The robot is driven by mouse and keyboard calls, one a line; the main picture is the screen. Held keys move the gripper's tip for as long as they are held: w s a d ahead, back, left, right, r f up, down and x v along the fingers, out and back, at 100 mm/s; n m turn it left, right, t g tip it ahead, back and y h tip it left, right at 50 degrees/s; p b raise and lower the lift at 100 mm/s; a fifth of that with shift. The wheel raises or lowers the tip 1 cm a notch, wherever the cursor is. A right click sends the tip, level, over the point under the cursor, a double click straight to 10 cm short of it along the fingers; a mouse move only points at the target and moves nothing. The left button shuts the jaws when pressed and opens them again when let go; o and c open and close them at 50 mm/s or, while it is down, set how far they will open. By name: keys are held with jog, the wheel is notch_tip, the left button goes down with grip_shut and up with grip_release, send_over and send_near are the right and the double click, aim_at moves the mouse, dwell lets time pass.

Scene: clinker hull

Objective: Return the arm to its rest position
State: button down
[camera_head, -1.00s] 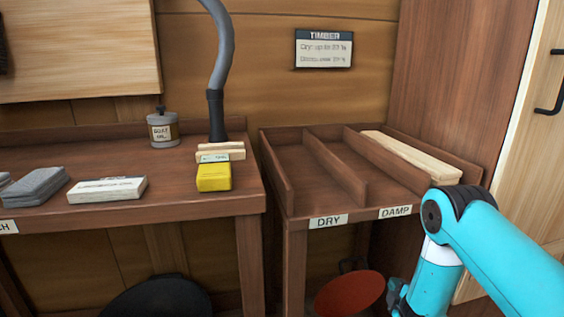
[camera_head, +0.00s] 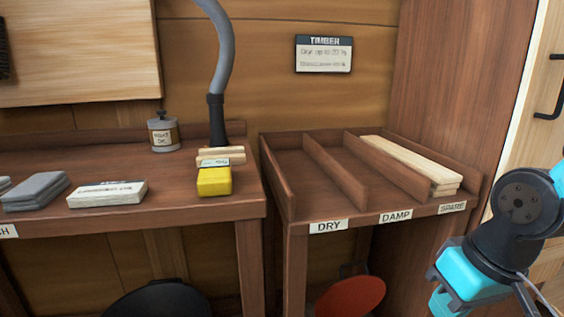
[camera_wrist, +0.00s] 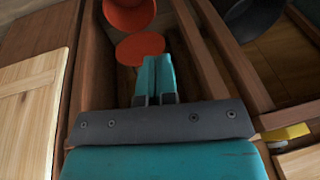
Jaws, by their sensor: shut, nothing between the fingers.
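My arm (camera_head: 505,235) shows at the lower right of the head view, folded beside the timber rack. My gripper (camera_wrist: 155,82) shows in the wrist view, its teal fingers together with nothing held. It hangs over the space in front of the rack, pointing toward a red round bin (camera_wrist: 141,46). The fingers are not seen in the head view.
The timber rack (camera_head: 293,215) has DRY, DAMP and SPARE bays; pale boards (camera_head: 410,165) lie in the right bay. The bench (camera_head: 200,212) carries a yellow block (camera_head: 214,181), a tin (camera_head: 163,132) and grey pads (camera_head: 36,191). The red bin (camera_head: 350,297) stands below.

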jog(key=s+a+r+n+g+y+p, duration=0.1)
jog(key=s+a+r+n+g+y, duration=0.1)
jog(key=s+a+r+n, duration=0.45)
notch_tip(320, 180, up, 24)
jog(key=s+m+p, duration=0.1)
jog(key=m+p, duration=0.1)
jog(key=p, duration=2.3)
jog(key=shift+a, duration=0.25)
